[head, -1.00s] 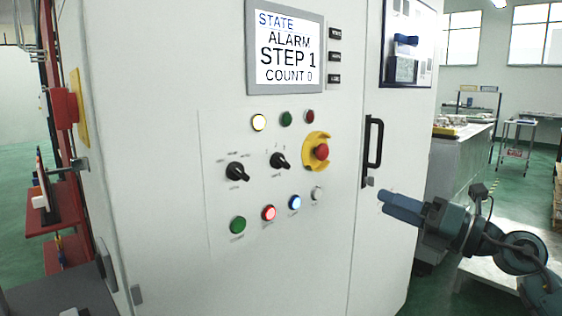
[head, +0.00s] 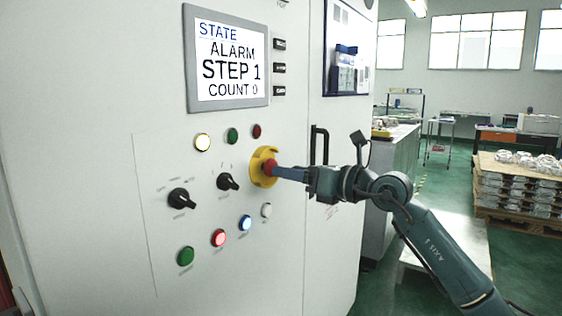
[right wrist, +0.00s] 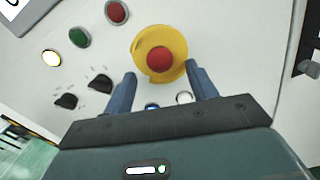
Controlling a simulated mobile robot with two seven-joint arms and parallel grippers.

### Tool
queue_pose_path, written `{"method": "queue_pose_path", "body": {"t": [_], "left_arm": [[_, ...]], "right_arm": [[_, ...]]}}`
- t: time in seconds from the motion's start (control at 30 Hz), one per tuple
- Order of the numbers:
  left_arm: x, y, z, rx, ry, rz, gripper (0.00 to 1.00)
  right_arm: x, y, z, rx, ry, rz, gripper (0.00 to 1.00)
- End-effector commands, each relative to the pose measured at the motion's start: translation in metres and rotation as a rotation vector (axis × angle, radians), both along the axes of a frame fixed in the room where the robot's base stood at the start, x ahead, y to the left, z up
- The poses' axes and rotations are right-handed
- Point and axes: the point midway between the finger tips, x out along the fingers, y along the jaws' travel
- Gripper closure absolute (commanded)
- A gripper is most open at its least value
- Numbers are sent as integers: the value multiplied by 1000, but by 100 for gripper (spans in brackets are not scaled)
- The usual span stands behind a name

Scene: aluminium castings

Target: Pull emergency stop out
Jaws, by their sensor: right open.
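The emergency stop is a red mushroom button in a yellow collar on the white cabinet front. In the head view its yellow collar (head: 258,168) shows, and the red button is partly hidden by my right gripper (head: 284,173). In the right wrist view the red button (right wrist: 160,59) shows whole, ahead of and between the fingers. My right gripper (right wrist: 162,80) is open, with one blue finger on each side. I cannot tell whether a finger touches the button. My left gripper is not in view.
The cabinet screen (head: 228,62) reads STATE ALARM, STEP 1, COUNT 0. Black selector knobs (head: 181,199) and several coloured buttons sit near the stop. A black door handle (head: 319,145) is just right of it. A pallet of castings (head: 515,185) stands at the far right.

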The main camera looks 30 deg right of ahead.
Motion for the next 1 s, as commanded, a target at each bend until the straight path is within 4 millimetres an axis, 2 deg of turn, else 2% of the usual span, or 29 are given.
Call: {"method": "queue_pose_path", "body": {"t": [0.1,0.23,0.6,1.0], "left_arm": [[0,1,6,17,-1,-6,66],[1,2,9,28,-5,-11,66],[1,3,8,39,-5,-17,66],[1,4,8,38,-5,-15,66]], "right_arm": [[17,7,4,4,-2,0,43],[27,12,2,1,-1,1,43],[32,14,0,-2,-1,0,43],[31,13,0,-1,1,0,75]]}}
